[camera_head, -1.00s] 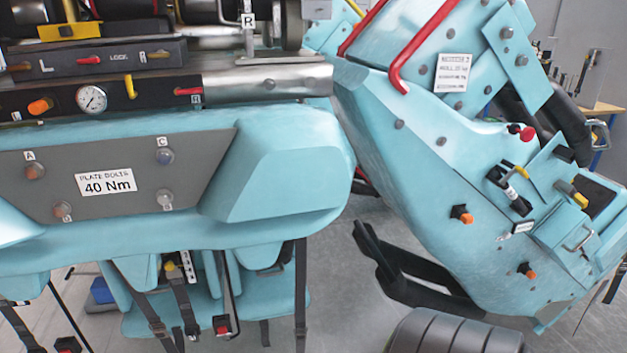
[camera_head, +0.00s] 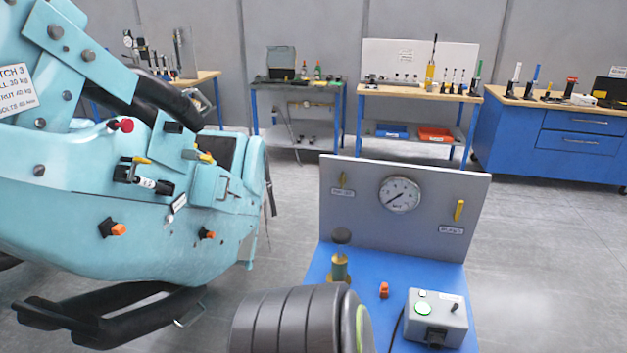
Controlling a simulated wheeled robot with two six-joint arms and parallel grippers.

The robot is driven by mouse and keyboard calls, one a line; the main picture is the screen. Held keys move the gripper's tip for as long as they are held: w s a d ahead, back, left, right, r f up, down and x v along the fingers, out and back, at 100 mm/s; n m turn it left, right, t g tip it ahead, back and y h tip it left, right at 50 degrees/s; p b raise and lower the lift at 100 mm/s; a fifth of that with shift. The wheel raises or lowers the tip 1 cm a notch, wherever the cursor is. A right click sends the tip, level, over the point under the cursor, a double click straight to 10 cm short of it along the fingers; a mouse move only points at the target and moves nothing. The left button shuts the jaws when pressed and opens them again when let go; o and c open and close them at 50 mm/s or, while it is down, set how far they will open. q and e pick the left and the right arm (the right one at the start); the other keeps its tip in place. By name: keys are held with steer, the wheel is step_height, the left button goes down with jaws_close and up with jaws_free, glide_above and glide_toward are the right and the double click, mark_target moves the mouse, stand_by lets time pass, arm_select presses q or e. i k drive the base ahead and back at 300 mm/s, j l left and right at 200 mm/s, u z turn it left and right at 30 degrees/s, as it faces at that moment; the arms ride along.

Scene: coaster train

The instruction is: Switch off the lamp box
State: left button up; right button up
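A light grey box (camera_head: 436,318) with a glowing green round light on top stands on the front right of a blue bench top. I take it as the lamp box. A small dark toggle lever (camera_head: 455,306) sticks up on its top, right of the light. A black part sits on its front face, and a dark cable runs by its left side. Neither of my grippers shows in the head view.
The blue bench (camera_head: 320,268) has a grey back panel (camera_head: 360,215) with a gauge and yellow handles. A brass valve-like part (camera_head: 339,262) and an orange piece (camera_head: 383,290) stand left of the box. A dark ribbed cylinder (camera_head: 290,322) covers the bench's near left. The teal coaster car (camera_head: 60,200) is left.

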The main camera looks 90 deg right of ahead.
mark_target(423, 308)
steer(key=z, duration=3.65)
steer(key=i+u, duration=0.3)
steer(key=k+j, duration=0.05)
